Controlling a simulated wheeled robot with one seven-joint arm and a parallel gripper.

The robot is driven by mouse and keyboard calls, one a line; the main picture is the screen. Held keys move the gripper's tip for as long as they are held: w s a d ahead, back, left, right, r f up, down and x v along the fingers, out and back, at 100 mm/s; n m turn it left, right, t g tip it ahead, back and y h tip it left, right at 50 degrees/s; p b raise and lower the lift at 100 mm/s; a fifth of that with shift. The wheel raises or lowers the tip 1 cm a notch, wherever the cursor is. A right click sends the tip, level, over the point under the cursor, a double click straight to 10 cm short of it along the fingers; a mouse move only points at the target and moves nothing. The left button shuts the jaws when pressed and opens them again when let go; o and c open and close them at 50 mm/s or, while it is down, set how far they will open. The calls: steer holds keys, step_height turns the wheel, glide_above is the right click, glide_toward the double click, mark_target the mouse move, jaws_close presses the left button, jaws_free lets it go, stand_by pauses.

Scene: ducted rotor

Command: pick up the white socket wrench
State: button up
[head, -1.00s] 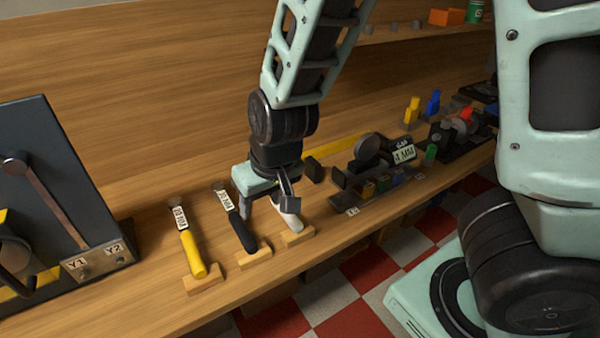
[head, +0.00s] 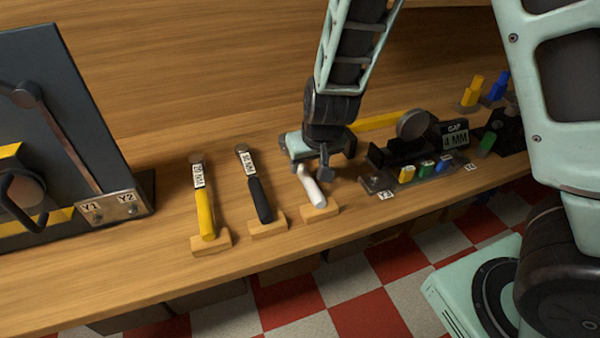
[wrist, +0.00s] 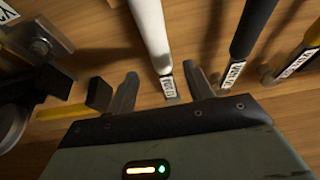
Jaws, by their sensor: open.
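The white socket wrench (head: 312,188) lies on the bench at the right end of a row of three, its handle end on a small wooden block (head: 320,213). My gripper (head: 314,168) is over its back part and hides its head and label in the head view. In the wrist view the white handle (wrist: 150,32) runs down to a label between my two open fingers (wrist: 161,72). I see no contact; the height of the fingers above it is hard to tell.
The black wrench (head: 259,198) lies just left, and the yellow wrench (head: 205,212) beyond it. A dark panel (head: 70,120) stands at the far left.

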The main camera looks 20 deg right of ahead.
mark_target(305, 171)
steer(key=shift+b+x, duration=0.5)
steer(key=shift+x, duration=2.65)
steer(key=shift+s+a, duration=0.1)
jaws_close()
